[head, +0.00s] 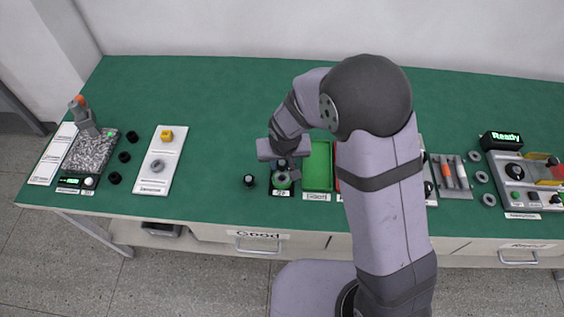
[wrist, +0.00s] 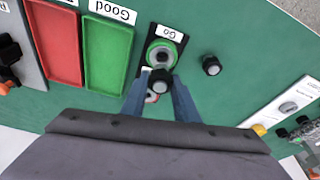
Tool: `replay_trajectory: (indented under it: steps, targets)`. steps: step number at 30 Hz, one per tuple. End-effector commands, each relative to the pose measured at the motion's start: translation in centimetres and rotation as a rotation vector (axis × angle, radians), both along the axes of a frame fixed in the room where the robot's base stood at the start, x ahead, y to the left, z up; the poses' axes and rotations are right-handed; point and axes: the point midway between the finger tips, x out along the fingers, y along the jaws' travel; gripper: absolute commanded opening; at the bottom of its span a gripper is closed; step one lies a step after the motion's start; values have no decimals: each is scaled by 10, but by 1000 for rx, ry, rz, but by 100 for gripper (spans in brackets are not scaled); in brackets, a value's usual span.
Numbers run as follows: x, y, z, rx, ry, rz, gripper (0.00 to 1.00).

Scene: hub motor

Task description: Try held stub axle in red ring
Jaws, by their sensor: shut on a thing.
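My gripper (wrist: 160,84) is shut on a dark stub axle (wrist: 160,77), held between the fingertips in the wrist view. A black gauge plate (head: 281,192) labelled "Go" lies below my gripper. Its green ring (wrist: 163,52) is uncovered in the wrist view, just past the axle's tip, and also shows in the head view (head: 282,181). A sliver of the red ring (wrist: 152,98) shows between the fingers, mostly hidden by the axle and fingers. I cannot tell whether the axle touches the red ring.
Another dark axle (head: 249,181) stands on the table left of the gauge. The green "Good" tray (head: 317,166) is close on the right, with a red tray (wrist: 50,45) beyond it. A white board with a grey ring (head: 157,165) lies left.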

Motion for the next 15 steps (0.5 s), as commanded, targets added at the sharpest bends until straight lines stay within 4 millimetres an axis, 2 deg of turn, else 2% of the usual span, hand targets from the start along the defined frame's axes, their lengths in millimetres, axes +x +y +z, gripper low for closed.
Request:
replay_trajectory:
  steps: [1, 4, 15]
  targets:
    - [0, 0, 7, 1, -2, 0, 0]
    - [0, 0, 11, 1, -2, 0, 0]
    - [0, 0, 12, 0, -2, 1, 0]
